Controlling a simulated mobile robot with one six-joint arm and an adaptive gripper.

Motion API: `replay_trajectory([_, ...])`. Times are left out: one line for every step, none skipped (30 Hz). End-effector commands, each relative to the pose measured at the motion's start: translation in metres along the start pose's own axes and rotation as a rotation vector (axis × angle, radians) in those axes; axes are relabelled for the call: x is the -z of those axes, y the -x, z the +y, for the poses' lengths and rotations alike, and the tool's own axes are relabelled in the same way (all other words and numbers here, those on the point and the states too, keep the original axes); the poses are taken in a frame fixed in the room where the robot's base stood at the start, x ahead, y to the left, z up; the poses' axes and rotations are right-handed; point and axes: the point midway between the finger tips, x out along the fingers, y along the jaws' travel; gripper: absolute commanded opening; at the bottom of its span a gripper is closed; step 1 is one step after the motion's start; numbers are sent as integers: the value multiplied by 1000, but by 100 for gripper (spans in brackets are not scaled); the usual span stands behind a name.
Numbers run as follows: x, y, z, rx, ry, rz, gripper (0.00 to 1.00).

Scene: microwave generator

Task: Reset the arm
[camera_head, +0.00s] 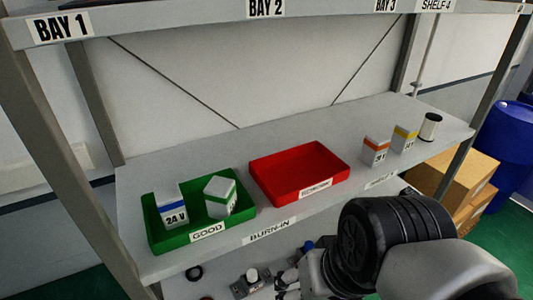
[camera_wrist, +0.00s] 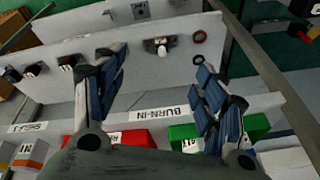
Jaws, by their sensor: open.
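My gripper (camera_wrist: 161,66) is open and empty, with its two blue-padded fingers spread apart in the wrist view. In the head view my dark arm is at the lower right, in front of the shelf, and the gripper is only partly visible at the bottom. The gripper is apart from the trays. The green tray (camera_head: 157,243) labelled GOOD holds a blue-banded white box (camera_head: 172,205) marked 24 V and a tilted green-banded white box (camera_head: 220,197). The red tray (camera_head: 300,176) beside it is empty.
An orange-banded box (camera_head: 375,151), a yellow-banded box (camera_head: 404,139) and a white-and-black cylinder (camera_head: 430,126) stand on the shelf's right. Small parts lie on the lower shelf (camera_wrist: 190,22). Shelf posts (camera_head: 50,135) flank the rack. Cardboard boxes (camera_head: 458,180) and a blue drum (camera_head: 505,135) stand right.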

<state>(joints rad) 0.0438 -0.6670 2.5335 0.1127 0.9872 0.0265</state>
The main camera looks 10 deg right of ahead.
Motion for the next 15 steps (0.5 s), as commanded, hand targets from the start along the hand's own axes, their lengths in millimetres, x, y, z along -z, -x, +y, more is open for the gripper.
replay_trajectory([4, 6, 4, -27, 56, 51, 65])
replay_trajectory([6, 8, 7, -42, 81, 74, 65])
replay_trajectory([8, 11, 9, -57, 106, 95, 65])
replay_trajectory([9, 13, 11, -65, 119, 108, 65])
replay_trajectory([10, 14, 12, -71, 129, 116, 65])
replay_trajectory([11, 14, 13, -76, 137, 122, 65])
replay_trajectory([11, 14, 13, -78, 139, 124, 65])
replay_trajectory([11, 14, 13, -78, 140, 124, 65])
replay_trajectory([11, 14, 13, -78, 139, 123, 65])
replay_trajectory([11, 14, 13, -78, 138, 122, 65])
replay_trajectory([11, 14, 13, -78, 137, 122, 65])
replay_trajectory([11, 14, 13, -78, 137, 121, 65])
replay_trajectory([11, 14, 13, -77, 137, 121, 65])
replay_trajectory([11, 14, 13, -77, 136, 121, 65])
replay_trajectory([10, 13, 13, -77, 136, 121, 65])
